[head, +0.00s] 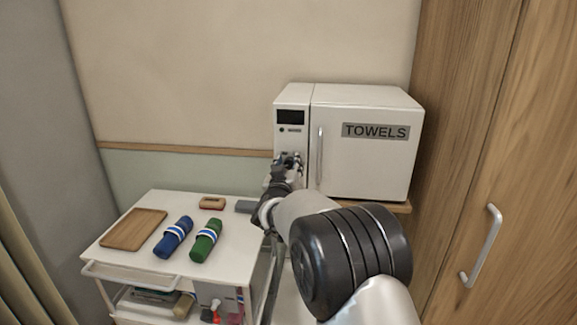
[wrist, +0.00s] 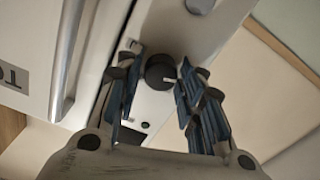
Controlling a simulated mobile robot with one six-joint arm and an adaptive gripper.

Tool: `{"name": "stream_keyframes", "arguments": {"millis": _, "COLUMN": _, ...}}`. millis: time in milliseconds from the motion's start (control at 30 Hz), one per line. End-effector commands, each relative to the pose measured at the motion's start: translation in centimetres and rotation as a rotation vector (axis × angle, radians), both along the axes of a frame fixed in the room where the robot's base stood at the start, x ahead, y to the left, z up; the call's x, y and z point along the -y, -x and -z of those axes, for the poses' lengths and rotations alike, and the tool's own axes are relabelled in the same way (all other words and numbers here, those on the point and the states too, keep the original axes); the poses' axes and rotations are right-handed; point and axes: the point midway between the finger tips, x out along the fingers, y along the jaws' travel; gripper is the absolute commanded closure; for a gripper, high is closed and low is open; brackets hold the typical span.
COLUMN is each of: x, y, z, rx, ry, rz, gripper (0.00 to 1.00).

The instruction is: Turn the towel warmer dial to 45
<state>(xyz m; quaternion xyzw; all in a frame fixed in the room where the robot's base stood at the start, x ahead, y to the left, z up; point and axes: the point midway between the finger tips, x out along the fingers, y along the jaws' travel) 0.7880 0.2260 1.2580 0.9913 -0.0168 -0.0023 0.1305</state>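The white towel warmer (head: 363,160) has a TOWELS label on its door and a narrow control panel on its left side. A dark display (head: 289,116) sits at the top of that panel; I can read no number on it. The round black dial (wrist: 160,71) shows in the wrist view, with a pale mark toward its right edge; the gripper hides it in the head view. My gripper (head: 287,162) is at the panel. Its fingers are open on either side of the dial, with visible gaps; I see no clear contact.
The vertical door handle (head: 320,155) is close to the right of my gripper. A white cart (head: 130,256) holds a wooden tray (head: 134,229), a blue rolled towel (head: 173,238), a green one (head: 206,240) and a small brown box (head: 212,203). A wooden wardrobe (head: 470,150) stands at right.

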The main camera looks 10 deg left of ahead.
Motion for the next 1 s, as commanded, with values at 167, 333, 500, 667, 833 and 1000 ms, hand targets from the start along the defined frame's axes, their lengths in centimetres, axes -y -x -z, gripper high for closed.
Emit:
{"name": "stream_keyframes", "arguments": {"millis": 167, "x": 0.00, "y": 0.01, "z": -0.01, "rx": 0.000, "ry": 0.000, "rz": 0.000, "gripper": 0.79}}
{"name": "stream_keyframes", "arguments": {"millis": 333, "x": 0.00, "y": 0.02, "z": -0.01, "rx": 0.000, "ry": 0.000, "rz": 0.000, "gripper": 0.91}}
{"name": "stream_keyframes", "arguments": {"millis": 500, "x": -0.01, "y": 0.02, "z": 0.00, "rx": 0.000, "ry": -0.002, "rz": 0.000, "gripper": 0.95}}
{"name": "stream_keyframes", "arguments": {"millis": 667, "x": 0.00, "y": 0.02, "z": 0.04, "rx": 0.001, "ry": -0.027, "rz": 0.000, "gripper": 0.95}}
{"name": "stream_keyframes", "arguments": {"millis": 833, "x": 0.04, "y": 0.01, "z": 0.14, "rx": 0.003, "ry": -0.101, "rz": 0.000, "gripper": 0.95}}
{"name": "stream_keyframes", "arguments": {"millis": 1000, "x": 0.10, "y": 0.01, "z": 0.22, "rx": 0.008, "ry": -0.227, "rz": 0.001, "gripper": 0.95}}
